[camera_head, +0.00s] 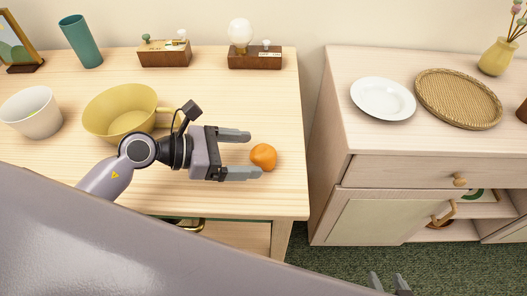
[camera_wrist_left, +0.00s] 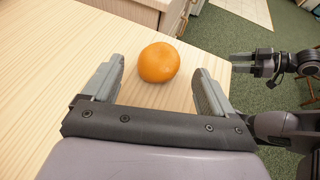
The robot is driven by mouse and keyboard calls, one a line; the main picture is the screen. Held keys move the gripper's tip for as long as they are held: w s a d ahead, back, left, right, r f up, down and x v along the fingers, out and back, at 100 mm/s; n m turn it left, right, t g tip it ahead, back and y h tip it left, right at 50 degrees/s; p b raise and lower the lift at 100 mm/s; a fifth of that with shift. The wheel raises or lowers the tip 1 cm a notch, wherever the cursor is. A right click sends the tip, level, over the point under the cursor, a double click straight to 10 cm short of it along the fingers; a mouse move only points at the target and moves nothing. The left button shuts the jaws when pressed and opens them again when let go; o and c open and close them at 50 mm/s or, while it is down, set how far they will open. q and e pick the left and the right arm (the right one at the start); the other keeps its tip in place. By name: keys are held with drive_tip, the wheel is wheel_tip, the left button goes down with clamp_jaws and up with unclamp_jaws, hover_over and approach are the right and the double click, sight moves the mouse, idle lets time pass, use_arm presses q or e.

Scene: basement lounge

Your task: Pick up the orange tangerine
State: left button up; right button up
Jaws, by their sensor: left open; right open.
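The orange tangerine (camera_head: 263,156) sits on the light wooden table (camera_head: 225,75) near its right end. My left gripper (camera_head: 247,153) reaches in from the left with its two fingers apart, and the tangerine is at the fingertips. In the left wrist view the tangerine (camera_wrist_left: 158,62) lies between and slightly beyond the open fingertips (camera_wrist_left: 160,72), with nothing gripped. My right gripper (camera_head: 389,284) shows only as fingertips at the bottom edge of the head view. In the left wrist view my right gripper (camera_wrist_left: 240,63) is off to the right, empty and away from the table.
A yellow pot (camera_head: 108,116) stands beside my left wrist, with a white cup (camera_head: 33,113) farther left. A cabinet to the right holds a white plate (camera_head: 383,98) and woven tray (camera_head: 458,97), across a gap.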

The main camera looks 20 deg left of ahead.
sight(251, 155)
use_arm(q)
drive_tip(key=shift+p+x, duration=0.35)
drive_tip(key=shift+x, duration=2.1)
drive_tip(key=shift+f, duration=0.1)
drive_tip(key=c, duration=1.1)
